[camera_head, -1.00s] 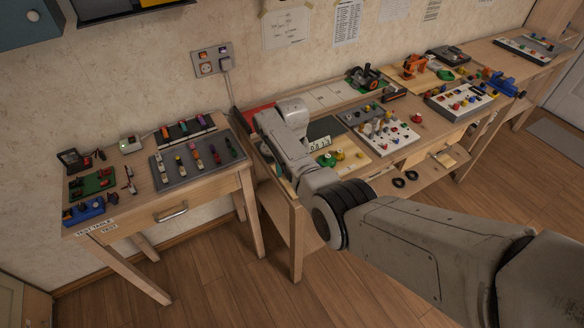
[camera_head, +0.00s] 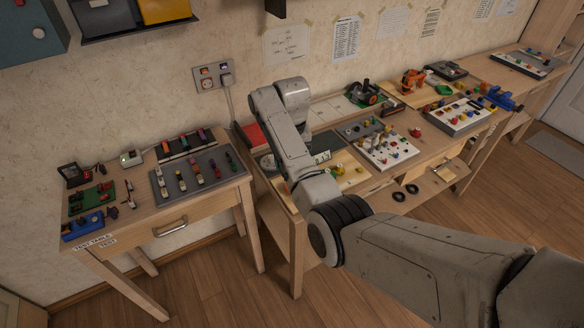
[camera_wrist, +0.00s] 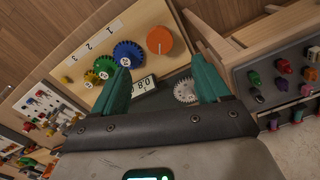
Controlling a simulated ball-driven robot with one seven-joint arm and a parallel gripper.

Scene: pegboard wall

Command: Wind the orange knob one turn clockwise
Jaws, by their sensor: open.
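The orange knob (camera_wrist: 159,40) is a round disc on a pale wooden board (camera_wrist: 128,24) in the wrist view. It lies ahead of my gripper (camera_wrist: 160,82), beyond and between its two teal fingers, and is not touched by them. My gripper is open and empty, its fingers well apart. A blue gear (camera_wrist: 127,54), a green gear and a yellow gear sit in a row left of the knob. In the head view my arm hides the knob, and my gripper is out of sight behind it.
A small counter display (camera_wrist: 142,85) and a pale metal gear (camera_wrist: 186,91) are near the fingers. A grey panel with coloured knobs (camera_wrist: 285,85) is on a neighbouring table at right. In the head view, a white panel with several knobs (camera_head: 388,150) stands right of my arm.

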